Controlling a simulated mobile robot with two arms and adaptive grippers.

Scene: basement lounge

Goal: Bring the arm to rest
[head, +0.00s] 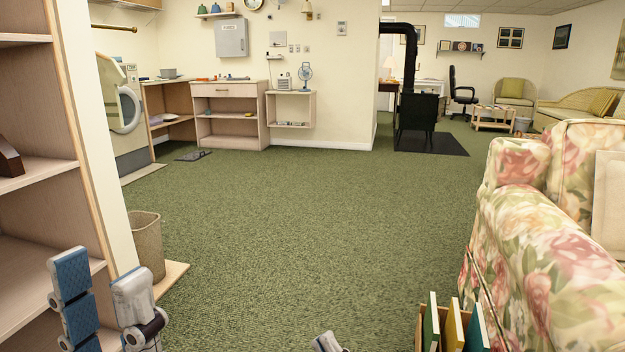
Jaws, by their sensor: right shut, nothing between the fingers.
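My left gripper (100,272) is at the lower left, in front of the wooden shelf unit. Its two fingers stand apart, one showing blue pads and the other its pale grey back, with nothing between them. My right gripper (328,342) barely shows at the bottom edge, right of the middle. Only a small grey tip of it is visible, and the rest is below the frame. It is shut and I see nothing held in it.
The wooden shelf unit (80,180) is close on the left, with a waste bin (146,246) beside it. A floral sofa (545,230) and a box of books (453,328) are on the right. Green carpet (300,225) lies clear ahead, up to a black stove (418,112).

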